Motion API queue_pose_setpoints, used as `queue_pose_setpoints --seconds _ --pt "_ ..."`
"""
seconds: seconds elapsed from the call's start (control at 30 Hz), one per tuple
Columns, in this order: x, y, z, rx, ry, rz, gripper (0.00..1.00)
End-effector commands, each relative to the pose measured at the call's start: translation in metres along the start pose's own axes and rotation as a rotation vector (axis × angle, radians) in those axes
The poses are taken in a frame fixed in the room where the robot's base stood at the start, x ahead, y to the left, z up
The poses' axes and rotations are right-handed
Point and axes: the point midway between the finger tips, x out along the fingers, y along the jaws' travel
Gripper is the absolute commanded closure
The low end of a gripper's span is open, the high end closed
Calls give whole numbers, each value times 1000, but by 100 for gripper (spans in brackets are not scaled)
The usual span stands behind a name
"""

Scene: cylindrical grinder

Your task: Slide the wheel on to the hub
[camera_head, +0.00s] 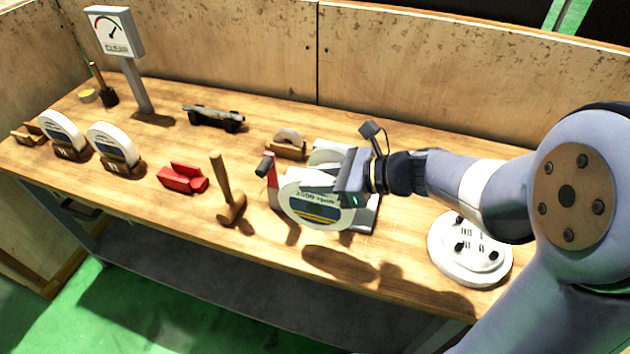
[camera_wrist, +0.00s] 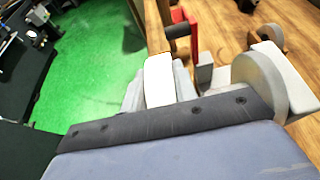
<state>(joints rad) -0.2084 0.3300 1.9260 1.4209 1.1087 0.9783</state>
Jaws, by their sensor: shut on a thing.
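A white grinding wheel (camera_head: 312,212) with a blue and yellow label is held upright in my gripper (camera_head: 345,185), above the bench near its front edge. In the wrist view its white rim (camera_wrist: 158,80) sits between the two grey fingers of my gripper (camera_wrist: 158,88). A grey stand with a rounded part (camera_head: 328,153) is just behind the wheel, partly hidden by it and my gripper. Its rounded grey disc (camera_wrist: 262,84) shows at right in the wrist view. I cannot tell whether the wheel touches it; the hub itself is not clearly visible.
A red post with a black handle (camera_head: 268,170) stands close left of the wheel. A mallet (camera_head: 230,200), red block (camera_head: 183,178) and two racked wheels (camera_head: 112,145) are further left. A round white plate with black knobs (camera_head: 470,262) lies at right. A gauge (camera_head: 115,32) stands back left.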

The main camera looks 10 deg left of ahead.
Motion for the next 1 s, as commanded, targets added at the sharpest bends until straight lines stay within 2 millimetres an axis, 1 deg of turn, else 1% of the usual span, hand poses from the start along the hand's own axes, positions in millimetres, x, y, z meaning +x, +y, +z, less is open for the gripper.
queue_pose_setpoints --seconds 0.03,0.6,1.0 --pt "-1 -4 3 -2 -4 -1 100" --pt "-1 -32 2 -1 -4 -2 100" --pt "-1 -40 2 -2 -4 -1 100"
